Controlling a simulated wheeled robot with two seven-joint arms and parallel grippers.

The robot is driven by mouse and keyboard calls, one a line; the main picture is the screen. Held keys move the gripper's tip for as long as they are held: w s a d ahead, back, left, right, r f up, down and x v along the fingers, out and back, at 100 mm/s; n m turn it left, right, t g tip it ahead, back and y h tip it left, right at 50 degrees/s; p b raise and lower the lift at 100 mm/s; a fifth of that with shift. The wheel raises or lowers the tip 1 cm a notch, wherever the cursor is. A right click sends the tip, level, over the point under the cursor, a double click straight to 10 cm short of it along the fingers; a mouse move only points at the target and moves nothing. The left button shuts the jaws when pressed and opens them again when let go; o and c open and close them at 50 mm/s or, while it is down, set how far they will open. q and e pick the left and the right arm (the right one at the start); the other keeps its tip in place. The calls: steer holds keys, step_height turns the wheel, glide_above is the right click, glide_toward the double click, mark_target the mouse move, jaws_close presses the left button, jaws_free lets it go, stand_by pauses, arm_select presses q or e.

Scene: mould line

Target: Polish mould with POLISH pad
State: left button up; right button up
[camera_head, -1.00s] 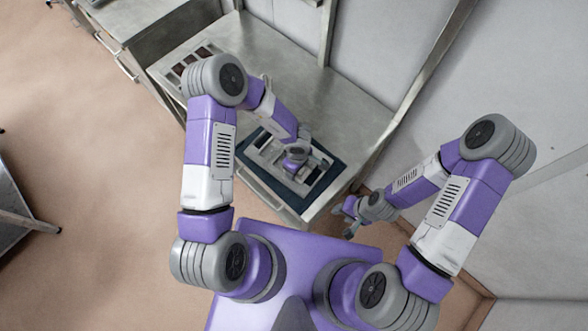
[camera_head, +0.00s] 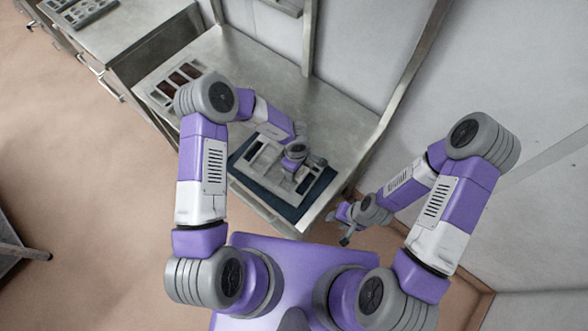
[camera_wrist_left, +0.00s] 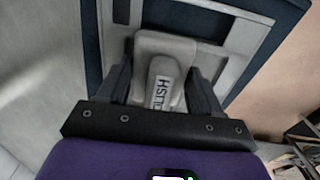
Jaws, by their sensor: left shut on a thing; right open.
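The mould (camera_head: 262,160) is a light grey plate with recesses, lying on a dark blue mat (camera_head: 276,203) on the metal bench. My left gripper (camera_head: 296,168) is low over its right part. In the left wrist view the left gripper (camera_wrist_left: 160,88) is shut on a grey pad (camera_wrist_left: 165,48), with a partly hidden label ending in "LISH". The pad is over the mould (camera_wrist_left: 218,42); whether it touches is not clear. My right gripper (camera_head: 346,232) is open and empty, beyond the bench's right edge. The left arm hides part of the mould.
A tray with dark red compartments (camera_head: 178,83) stands at the bench's far left. The metal bench (camera_head: 270,75) is clear behind the mould. A wall and an upright post (camera_head: 415,75) border the bench on the right. Another bench stands at the upper left.

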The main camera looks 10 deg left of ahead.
arm_select(q)
steer(key=shift+w+d, duration=0.25)
steer(key=shift+w, duration=0.35)
steer(key=shift+w+d, duration=0.25)
steer(key=shift+w, duration=0.35)
steer(key=shift+a, duration=0.1)
steer(key=shift+w+a, duration=0.85)
steer(key=shift+a, duration=0.9)
steer(key=shift+w+a, duration=0.8)
steer(key=shift+a, duration=1)
steer(key=shift+w+a, duration=0.85)
steer(key=shift+a, duration=0.9)
steer(key=shift+s+d, duration=0.45)
steer(key=shift+d, duration=0.45)
steer(key=shift+s+d, duration=0.4)
steer(key=shift+d, duration=0.55)
steer(key=shift+s+d, duration=0.45)
steer(key=shift+d, duration=0.45)
steer(key=shift+d, duration=0.15)
steer(key=shift+s+d, duration=0.35)
steer(key=shift+d, duration=0.3)
steer(key=shift+s+d, duration=0.35)
steer(key=shift+d, duration=0.3)
